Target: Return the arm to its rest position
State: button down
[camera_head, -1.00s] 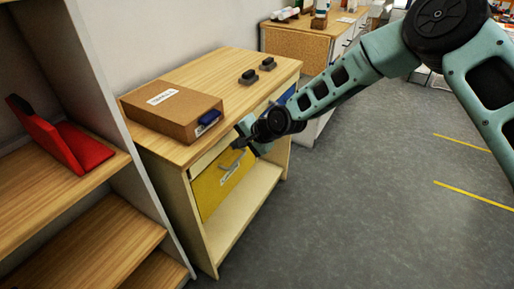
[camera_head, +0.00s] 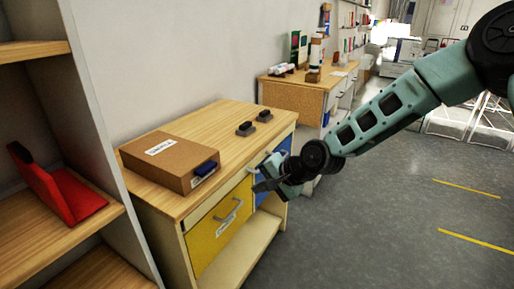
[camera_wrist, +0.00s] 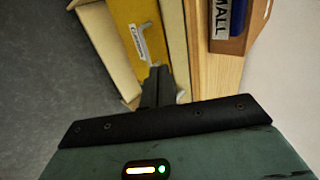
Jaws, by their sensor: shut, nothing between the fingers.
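My arm is teal with black joints and reaches in from the right in the head view. My gripper (camera_head: 262,180) is shut and empty. It is in front of the wooden cabinet (camera_head: 215,112), near the yellow drawer (camera_head: 215,235) and the blue drawer (camera_head: 272,175). In the wrist view the closed fingers (camera_wrist: 157,85) point toward the yellow drawer (camera_wrist: 130,22) and its handle. I cannot tell from these views how far the fingers are from the cabinet front.
A shelf with a red holder (camera_head: 75,195) stands at the left. A desk (camera_head: 295,95) stands behind. Grey floor (camera_head: 400,220) is open at right.

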jog(key=s+d+r+n+g+h+p, duration=0.1)
jog(key=s+d+r+n, duration=0.3)
jog(key=s, duration=0.7)
jog(key=s+d+r+n+g+h+p, duration=0.1)
jog(key=s+d+r+n+h, duration=0.3)
jog(key=s, duration=0.7)
jog(key=s+d+r+n+g+h+p, duration=0.1)
jog(key=s+d+r+n, duration=0.4)
jog(key=s, duration=0.6)
jog(key=shift+s+d+n+g+h, duration=0.35)
jog(key=shift+d+g+h, duration=0.25)
jog(key=shift+g+h, duration=0.25)
jog(key=shift+r, duration=0.1)
